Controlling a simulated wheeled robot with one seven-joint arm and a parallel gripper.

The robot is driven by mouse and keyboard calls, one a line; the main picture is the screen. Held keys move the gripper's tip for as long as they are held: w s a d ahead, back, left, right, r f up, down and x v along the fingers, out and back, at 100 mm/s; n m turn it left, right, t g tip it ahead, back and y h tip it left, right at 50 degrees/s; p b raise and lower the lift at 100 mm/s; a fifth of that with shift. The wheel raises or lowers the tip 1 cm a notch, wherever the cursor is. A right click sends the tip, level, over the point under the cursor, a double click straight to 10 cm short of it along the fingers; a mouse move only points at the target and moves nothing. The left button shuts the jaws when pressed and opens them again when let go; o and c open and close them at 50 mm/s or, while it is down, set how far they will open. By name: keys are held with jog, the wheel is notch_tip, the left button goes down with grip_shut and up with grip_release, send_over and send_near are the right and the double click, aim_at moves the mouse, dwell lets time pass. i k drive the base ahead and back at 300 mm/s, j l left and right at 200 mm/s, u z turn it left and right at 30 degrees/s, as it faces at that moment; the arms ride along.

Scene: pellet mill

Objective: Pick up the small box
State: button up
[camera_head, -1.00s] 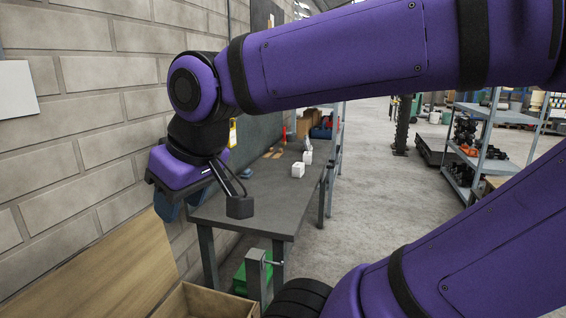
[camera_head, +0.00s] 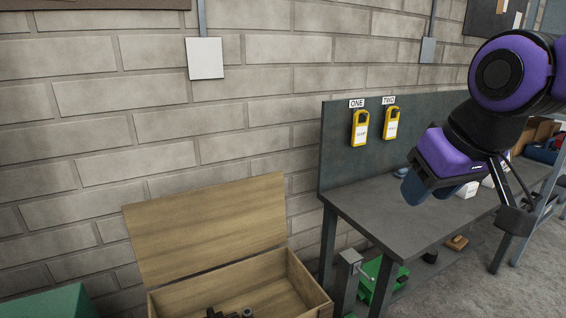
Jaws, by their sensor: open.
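A small white box (camera_head: 467,190) stands on the grey workbench (camera_head: 385,212), partly hidden behind my gripper. A second white item (camera_head: 488,182) shows just behind it, mostly covered by my arm. I cannot tell which of them is the small box. My gripper (camera_head: 465,206) is open, at the right of the view in front of the bench. Nothing shows between its fingers. It looks nearer to the camera than the white box and apart from it.
An open wooden crate (camera_head: 296,275) with dark parts inside stands at the lower middle. Yellow holders ONE (camera_head: 360,128) and TWO (camera_head: 391,122) hang on the bench's back panel. A green bin (camera_head: 382,278) sits under the bench. A brick wall (camera_head: 250,140) closes off the back.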

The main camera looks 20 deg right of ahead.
aim_at(488, 182)
jog(key=l, duration=1.35)
jog(key=i+l, duration=0.1)
jog(key=l, duration=1.25)
jog(key=i+l, duration=0.1)
jog(key=l, duration=0.4)
jog(key=i+l, duration=0.1)
jog(key=l, duration=0.9)
jog(key=i+l+z, duration=0.1)
jog(key=l, duration=0.4)
jog(key=i+l, duration=0.15)
jog(key=l, duration=0.35)
jog(key=i+l, duration=0.3)
jog(key=l, duration=0.15)
jog(key=i+l, duration=0.35)
jog(key=l, duration=0.15)
